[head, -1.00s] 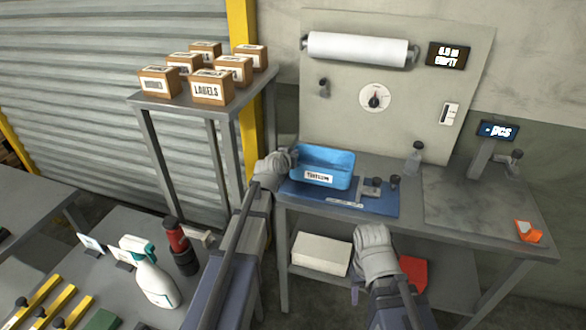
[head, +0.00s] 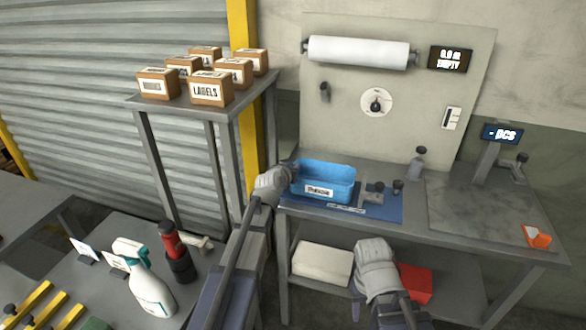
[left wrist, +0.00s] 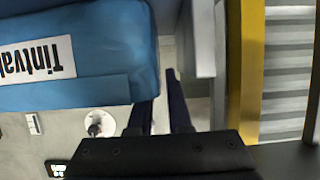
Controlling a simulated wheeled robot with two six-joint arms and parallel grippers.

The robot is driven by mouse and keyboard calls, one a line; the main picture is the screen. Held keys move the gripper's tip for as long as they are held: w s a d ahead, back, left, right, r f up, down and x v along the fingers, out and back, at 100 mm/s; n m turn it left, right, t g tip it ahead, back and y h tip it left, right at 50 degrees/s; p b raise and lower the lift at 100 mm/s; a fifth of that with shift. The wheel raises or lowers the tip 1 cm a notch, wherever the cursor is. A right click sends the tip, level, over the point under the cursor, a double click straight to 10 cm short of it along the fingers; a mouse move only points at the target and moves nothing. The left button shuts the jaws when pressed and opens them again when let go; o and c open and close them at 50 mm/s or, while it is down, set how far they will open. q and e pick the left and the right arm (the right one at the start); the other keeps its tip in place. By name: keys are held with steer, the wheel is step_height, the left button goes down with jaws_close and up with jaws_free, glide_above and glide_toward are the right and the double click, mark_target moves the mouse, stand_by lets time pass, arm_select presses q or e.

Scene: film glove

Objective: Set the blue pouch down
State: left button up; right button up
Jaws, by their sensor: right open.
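The blue pouch (head: 325,181), with a white label, is over the blue mat (head: 384,212) on the workbench in the head view. It looks upright and seems to rest on the mat, but its underside is hidden. My left gripper (head: 288,172) is at its left end. In the left wrist view the pouch (left wrist: 105,93) fills the upper left. There the left fingers (left wrist: 160,105) stand apart at its end, one partly hidden by it; the grip is unclear. My right gripper (head: 360,292) is open and empty, low before the bench.
A small fixture (head: 374,192) stands on the mat right of the pouch. A clear bottle (head: 416,165) is farther right. The grey bench surface (head: 470,208) is mostly free, with an orange item (head: 537,236) at its right edge. A spray bottle (head: 150,287) stands at lower left.

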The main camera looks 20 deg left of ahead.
arm_select(q)
steer(key=shift+o, duration=0.9)
steer(key=shift+r, duration=0.1)
steer(key=shift+r, duration=0.15)
steer(key=p+v, duration=0.5)
steer(key=v, duration=0.7)
steer(key=s+d+f+m+g+h, duration=0.2)
steer(key=s+d+f+g, duration=0.3)
steer(key=d, duration=0.4)
steer(key=s+d+f+g+y, duration=0.2)
steer(key=s+d+f+g, duration=0.2)
steer(key=s, duration=0.6)
steer(key=s+d+f+m+g+y, duration=0.1)
steer(key=s+d+f+g, duration=0.3)
steer(key=s, duration=0.6)
steer(key=shift+f+g+y, duration=0.25)
steer(key=shift+g+y, duration=0.15)
steer(key=shift+g, duration=0.1)
